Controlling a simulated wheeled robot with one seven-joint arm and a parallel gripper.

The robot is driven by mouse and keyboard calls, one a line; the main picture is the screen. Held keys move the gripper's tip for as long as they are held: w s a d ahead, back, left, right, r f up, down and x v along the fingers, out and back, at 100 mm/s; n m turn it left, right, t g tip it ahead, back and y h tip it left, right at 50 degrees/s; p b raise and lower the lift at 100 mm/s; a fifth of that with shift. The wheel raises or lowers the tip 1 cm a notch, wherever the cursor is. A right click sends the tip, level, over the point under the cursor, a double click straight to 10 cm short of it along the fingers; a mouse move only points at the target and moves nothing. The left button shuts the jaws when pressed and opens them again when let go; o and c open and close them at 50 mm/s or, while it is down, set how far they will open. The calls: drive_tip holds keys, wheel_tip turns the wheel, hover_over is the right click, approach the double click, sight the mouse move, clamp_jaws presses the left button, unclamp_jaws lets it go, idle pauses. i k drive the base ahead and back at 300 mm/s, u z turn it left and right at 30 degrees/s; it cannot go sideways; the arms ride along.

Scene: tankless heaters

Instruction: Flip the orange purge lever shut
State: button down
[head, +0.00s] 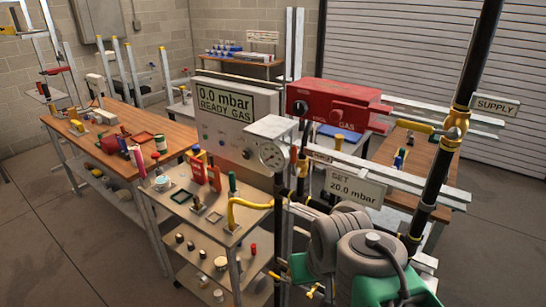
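I cannot tell for sure which lever is the orange purge lever. A yellow-orange lever (413,126) sticks out to the left from a brass valve (457,122) on the black upright supply pipe (468,75), below the SUPPLY sign. It lies roughly level, across the pipe. A small orange-yellow fitting (312,290) shows low down at the bottom edge, too small to read its position. A bent yellow piece (250,203) reaches over the small bench in front.
A gauge (270,155) and a "SET 20.0 mbar" sign (355,188) stand by the pipes. A display panel (225,103) reads "0.0 mbar READY GAS". A red gas box (335,105) is behind. Floor is clear at lower left.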

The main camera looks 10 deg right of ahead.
sight(295, 172)
drive_tip(key=u, duration=1.7)
drive_tip(key=i, duration=0.4)
drive_tip(key=u, duration=0.1)
